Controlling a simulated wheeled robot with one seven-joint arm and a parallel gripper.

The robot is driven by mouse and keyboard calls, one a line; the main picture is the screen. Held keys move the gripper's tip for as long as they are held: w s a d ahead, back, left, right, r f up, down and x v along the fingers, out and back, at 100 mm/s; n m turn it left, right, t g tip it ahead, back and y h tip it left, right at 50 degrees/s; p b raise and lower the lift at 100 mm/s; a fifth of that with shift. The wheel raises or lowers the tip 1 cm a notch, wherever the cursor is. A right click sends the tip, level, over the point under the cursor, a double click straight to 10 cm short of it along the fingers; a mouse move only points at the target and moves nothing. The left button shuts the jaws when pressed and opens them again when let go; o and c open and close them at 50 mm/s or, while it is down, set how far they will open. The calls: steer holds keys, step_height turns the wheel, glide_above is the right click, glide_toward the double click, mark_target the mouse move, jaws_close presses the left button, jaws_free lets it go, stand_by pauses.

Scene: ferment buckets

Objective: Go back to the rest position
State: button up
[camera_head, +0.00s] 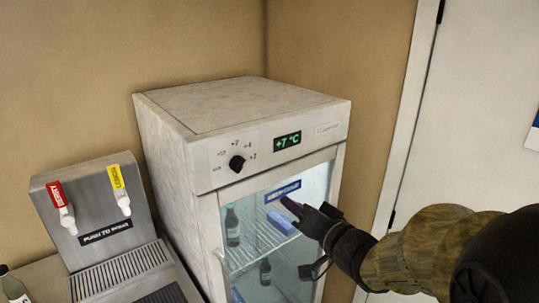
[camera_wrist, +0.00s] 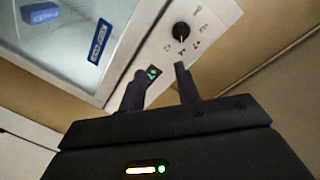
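My gripper (camera_head: 308,208) is in front of the glass door of a small fridge (camera_head: 240,108), near the blue sticker on the glass. I cannot tell from the head view whether it touches the door. In the wrist view my gripper (camera_wrist: 160,78) shows two dark fingers apart, with nothing between them. Its fingers point toward the fridge's front panel, with the black dial (camera_wrist: 181,30) and part of the green display (camera_wrist: 153,73) beyond them. My arm reaches in from the lower right of the head view.
The fridge's glass door (camera_head: 252,232) looks shut, with bottles and a blue item inside. Its display (camera_head: 287,141) reads +7 °C; the dial (camera_head: 237,163) is left of it. A drink dispenser (camera_head: 95,225) stands left. A white door (camera_head: 455,130) is right.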

steer(key=s+d+f+g+h, duration=0.1)
steer(key=d+f+g+h, duration=0.1)
steer(key=d+f+h, duration=0.3)
steer(key=d+f+g+h, duration=0.2)
steer(key=f, duration=0.5)
steer(key=s+f+n+g+h+b, duration=0.1)
steer(key=s+f+n+g, duration=0.1)
steer(key=s+f+g, duration=0.6)
steer(key=s+f, duration=0.1)
steer(key=s, duration=0.3)
steer(key=shift+a+n, duration=0.3)
steer(key=shift+a, duration=0.1)
